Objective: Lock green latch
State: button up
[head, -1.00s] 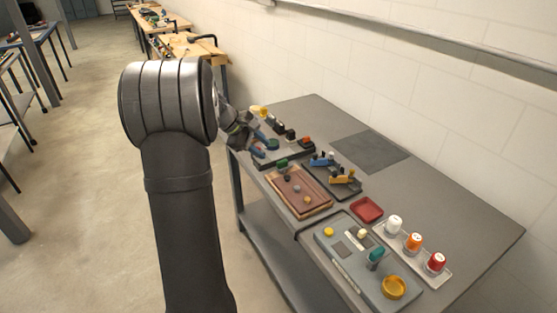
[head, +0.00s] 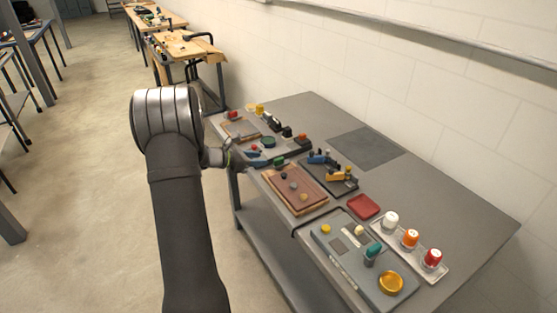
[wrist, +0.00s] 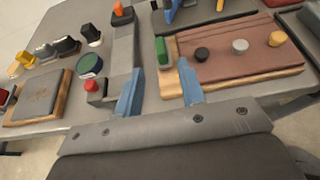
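The green latch handle (wrist: 162,52) stands upright at the left end of a brown wooden-edged board (wrist: 205,68) in the wrist view. It also shows in the head view (head: 279,161), just right of my gripper. My gripper (wrist: 160,72) is open and empty, with its two blue fingers apart. In the wrist view the green handle appears in the gap between the fingertips and slightly beyond them. I cannot tell whether either finger touches it. In the head view my gripper (head: 262,157) is low at the table's left edge.
A red knob (wrist: 91,85) and a dark green round cap (wrist: 89,65) lie left of the fingers. Black, grey and yellow knobs stand on the brown board. A blue-and-yellow clamp fixture (head: 333,171) is behind it. Bare tabletop (head: 440,190) lies toward the wall.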

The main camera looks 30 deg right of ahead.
aim_at(277, 159)
jog(key=x, duration=0.9)
jog(key=shift+d+f, duration=0.1)
jog(key=shift+d, duration=0.2)
grip_shut()
